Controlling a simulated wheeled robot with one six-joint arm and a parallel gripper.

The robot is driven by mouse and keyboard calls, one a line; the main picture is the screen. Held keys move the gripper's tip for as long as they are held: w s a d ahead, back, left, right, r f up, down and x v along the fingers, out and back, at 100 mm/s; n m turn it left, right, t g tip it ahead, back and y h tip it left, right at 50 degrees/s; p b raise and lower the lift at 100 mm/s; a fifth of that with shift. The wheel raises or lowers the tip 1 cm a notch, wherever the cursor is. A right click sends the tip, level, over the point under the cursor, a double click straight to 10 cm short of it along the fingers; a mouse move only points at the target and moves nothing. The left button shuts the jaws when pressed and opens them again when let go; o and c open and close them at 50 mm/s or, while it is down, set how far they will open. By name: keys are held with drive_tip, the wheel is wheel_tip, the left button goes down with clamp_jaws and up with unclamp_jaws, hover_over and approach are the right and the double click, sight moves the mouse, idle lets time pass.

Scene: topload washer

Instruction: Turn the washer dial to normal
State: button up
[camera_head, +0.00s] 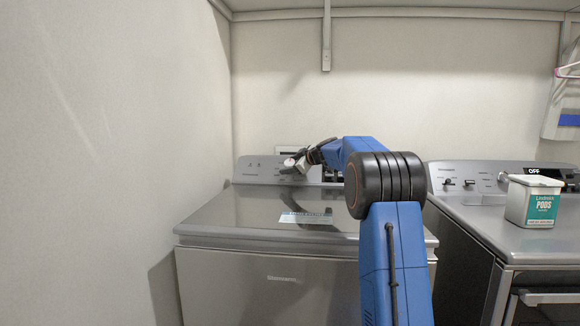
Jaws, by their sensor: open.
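The grey topload washer (230,215) stands left of centre with its lid closed and its control panel (258,169) along the back. A small, round, light-coloured dial (302,163) shows on the panel, partly covered by my gripper. My gripper (296,160) is open, with its dark fingers at the dial. I cannot tell whether they touch it or are around it. The dial's marks and its setting are too small to read. My blue arm hides the right part of the panel.
A second grey machine (465,210) stands at the right, its display reading OFF. A white and teal pods tub (534,201) sits on its top. A flat label (306,218) lies on the washer lid, which is otherwise clear. A wall closes off the left side.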

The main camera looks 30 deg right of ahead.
drive_tip(key=shift+w, duration=0.15)
drive_tip(key=c, duration=1.1)
drive_tip(key=shift+o, duration=0.2)
drive_tip(key=shift+a+m+t+h, duration=0.2)
drive_tip(key=shift+m+t+h, duration=0.6)
drive_tip(key=shift+m, duration=0.6)
drive_tip(key=shift+d+r+m+h, duration=0.1)
drive_tip(key=shift+m+h, duration=1)
drive_tip(key=shift+m, duration=0.2)
drive_tip(key=o, duration=1.1)
drive_tip(key=shift+c, duration=0.2)
